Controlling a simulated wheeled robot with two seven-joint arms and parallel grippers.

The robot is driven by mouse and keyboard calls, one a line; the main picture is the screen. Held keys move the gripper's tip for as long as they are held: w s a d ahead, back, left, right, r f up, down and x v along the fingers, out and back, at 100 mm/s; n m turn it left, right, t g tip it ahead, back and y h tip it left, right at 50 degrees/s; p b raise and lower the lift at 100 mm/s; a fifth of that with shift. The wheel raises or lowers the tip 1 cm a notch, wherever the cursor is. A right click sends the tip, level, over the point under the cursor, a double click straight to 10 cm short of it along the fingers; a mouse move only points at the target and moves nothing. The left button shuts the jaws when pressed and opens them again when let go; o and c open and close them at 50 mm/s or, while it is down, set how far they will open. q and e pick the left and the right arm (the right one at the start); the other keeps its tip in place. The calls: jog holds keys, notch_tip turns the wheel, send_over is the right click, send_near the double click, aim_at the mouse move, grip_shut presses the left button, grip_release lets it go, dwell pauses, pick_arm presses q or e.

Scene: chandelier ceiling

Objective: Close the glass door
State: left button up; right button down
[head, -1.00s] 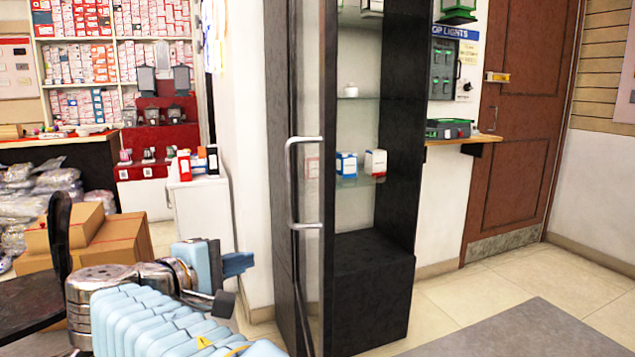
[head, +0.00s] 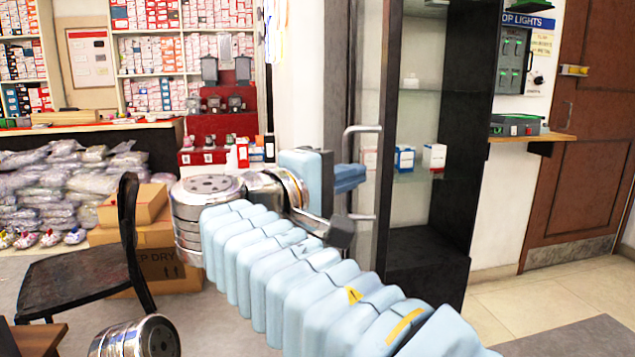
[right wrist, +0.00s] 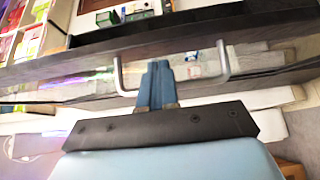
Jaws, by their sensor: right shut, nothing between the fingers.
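The glass door (head: 372,95) of the tall black display cabinet (head: 480,140) stands open, seen nearly edge-on in the head view. Its silver U-shaped handle (head: 362,129) is partly hidden behind my right gripper (head: 362,177). The right gripper comes from the left side and its blue fingers are shut and empty. In the right wrist view the fingers (right wrist: 157,82) lie between the two ends of the handle (right wrist: 224,62), nearer its left end. I cannot tell whether they touch the handle or door. My left gripper is not in view.
Small boxes (head: 434,155) stand on glass shelves inside the cabinet. A black chair (head: 75,275) and cardboard boxes (head: 140,235) are at the left. A wooden shelf (head: 540,136) juts from the wall at the right. The tiled floor (head: 500,290) right of the cabinet looks clear.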

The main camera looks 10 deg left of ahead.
jog(key=shift+w+d, duration=0.1)
jog(key=shift+d, duration=0.85)
jog(key=shift+d+f, duration=0.1)
jog(key=shift+d, duration=0.05)
